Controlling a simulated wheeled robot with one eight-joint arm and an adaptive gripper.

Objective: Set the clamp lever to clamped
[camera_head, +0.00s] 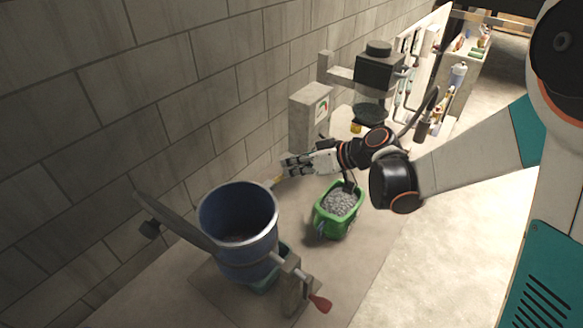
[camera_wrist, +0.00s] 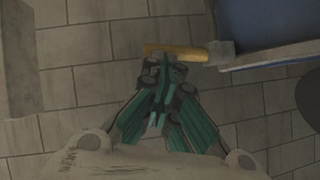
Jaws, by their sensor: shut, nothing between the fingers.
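A yellow handle (camera_head: 277,181), which looks like the clamp lever, shows just beyond the blue drum. In the wrist view the yellow handle (camera_wrist: 190,53) lies crosswise at the top, with its right end joined to a grey fitting (camera_wrist: 221,52) beside a blue surface. My gripper (camera_head: 286,164) points left toward the wall, close to the handle. In the wrist view my gripper (camera_wrist: 165,66) is shut and empty, its tips overlapping the handle. I cannot tell whether they touch it.
The blue drum (camera_head: 238,222) stands at front left with a grey lid tilted open and a red-handled crank (camera_head: 320,303). A green bin (camera_head: 326,223) of gravel stands below my arm. A grey post with a gauge (camera_head: 321,109) stands behind my gripper. A block wall (camera_head: 130,110) runs along the left.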

